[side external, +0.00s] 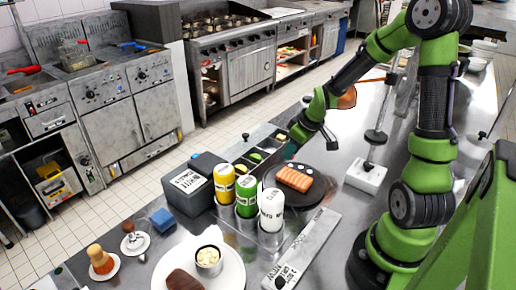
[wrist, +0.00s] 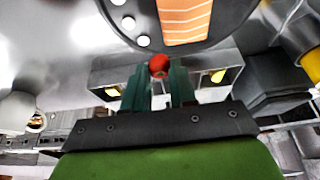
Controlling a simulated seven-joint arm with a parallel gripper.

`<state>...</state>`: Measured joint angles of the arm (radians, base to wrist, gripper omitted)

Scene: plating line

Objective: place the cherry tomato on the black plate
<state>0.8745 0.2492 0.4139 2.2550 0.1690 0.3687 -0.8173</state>
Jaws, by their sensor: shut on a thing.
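The cherry tomato (wrist: 159,66) is a small red ball in the wrist view, held between the tips of the dark green fingers of my gripper (wrist: 159,75). In the side view my gripper (side external: 291,150) is over the far edge of the black plate, and the tomato cannot be made out there. The black plate (side external: 322,194) is round and carries orange salmon slices and several white dots near its far rim. In the wrist view the plate (wrist: 232,14) is at the top, just beyond the tomato. Whether the tomato touches it cannot be told.
A compartment bin (side external: 262,138) stands behind the plate. Yellow (side external: 224,185), green (side external: 246,196) and white (side external: 271,211) bottles stand close left of the plate. A white block with a rod (side external: 366,178) is to its right. A white plate (side external: 228,272) with food is at front left.

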